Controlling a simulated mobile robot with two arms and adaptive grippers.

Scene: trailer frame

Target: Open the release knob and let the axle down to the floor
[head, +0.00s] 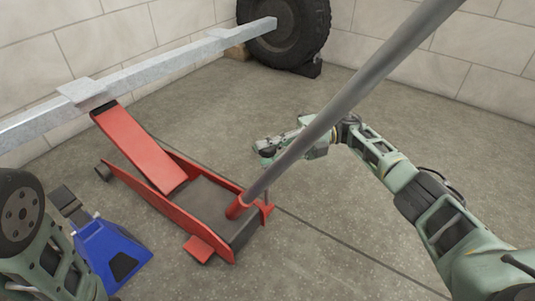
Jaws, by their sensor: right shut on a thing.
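The red floor jack (188,212) stands on the floor left of centre. Its lift arm (140,150) is raised, with its upper end at the underside of the pale metal axle beam (150,72). The long grey handle (345,95) slants up to the right from a red socket (238,207). My right gripper (265,152) is behind the handle, its fingers above a thin upright rod at the jack's rear. It is shut on what looks like the release knob, which the fingers hide. My left arm shows at the lower left; its gripper is not in view.
A blue stand (108,252) with a grey top is left of the jack, close to my left arm. A dark tyre (285,30) stands at the back wall with a black chock (308,68) beside it. The floor right of the jack is clear.

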